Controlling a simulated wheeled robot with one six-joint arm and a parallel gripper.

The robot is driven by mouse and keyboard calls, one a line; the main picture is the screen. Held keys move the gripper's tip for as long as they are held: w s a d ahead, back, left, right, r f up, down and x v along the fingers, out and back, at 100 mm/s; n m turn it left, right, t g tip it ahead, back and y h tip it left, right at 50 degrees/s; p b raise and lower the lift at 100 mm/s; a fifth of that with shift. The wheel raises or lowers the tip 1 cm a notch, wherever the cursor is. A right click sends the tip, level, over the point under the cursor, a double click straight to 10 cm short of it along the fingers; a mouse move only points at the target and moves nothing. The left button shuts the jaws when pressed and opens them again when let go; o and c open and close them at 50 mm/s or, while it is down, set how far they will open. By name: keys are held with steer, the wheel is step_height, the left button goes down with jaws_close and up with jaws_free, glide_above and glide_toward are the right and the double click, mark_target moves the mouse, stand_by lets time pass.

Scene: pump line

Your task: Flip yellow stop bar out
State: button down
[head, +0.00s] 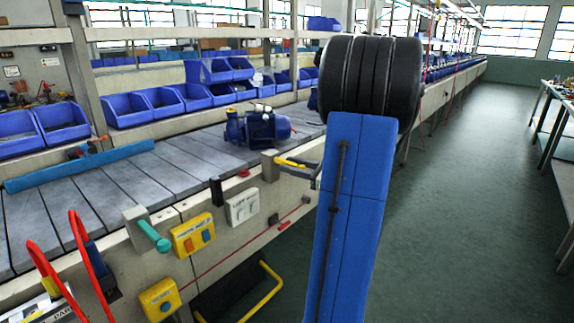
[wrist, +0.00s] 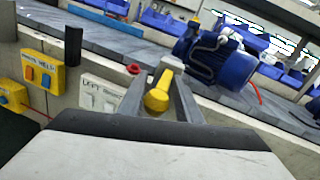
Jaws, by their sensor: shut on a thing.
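The yellow stop bar (head: 290,162) sticks out from a pale mounting block (head: 268,166) on the front edge of the conveyor. In the wrist view the yellow stop bar (wrist: 157,98) lies between my two grey fingers, its rounded end towards me. My gripper (head: 313,172) is shut on the bar, close to its outer end; in the wrist view my gripper (wrist: 160,95) points at the conveyor. My blue arm covers the area to the right of the bar in the head view.
A blue pump (head: 258,127) sits on the slatted conveyor behind the bar. A white switch box (head: 242,207), yellow button boxes (head: 193,235) and a teal-handled lever (head: 153,236) are on the conveyor's side. Blue bins (head: 170,102) line the back. The aisle floor at right is clear.

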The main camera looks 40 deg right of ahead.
steer(key=shift+s+a+f, duration=0.15)
steer(key=shift+s+a, duration=0.15)
steer(key=shift+a, duration=0.05)
steer(key=c, duration=1.5)
jaws_free()
steer(key=shift+o, duration=0.2)
steer(key=shift+d, duration=0.15)
steer(key=shift+s, duration=0.15)
steer(key=shift+s+d, duration=0.15)
steer(key=shift+s, duration=0.1)
steer(key=v, duration=1.6)
steer(key=shift+s+d, duration=0.15)
steer(key=shift+s, duration=0.1)
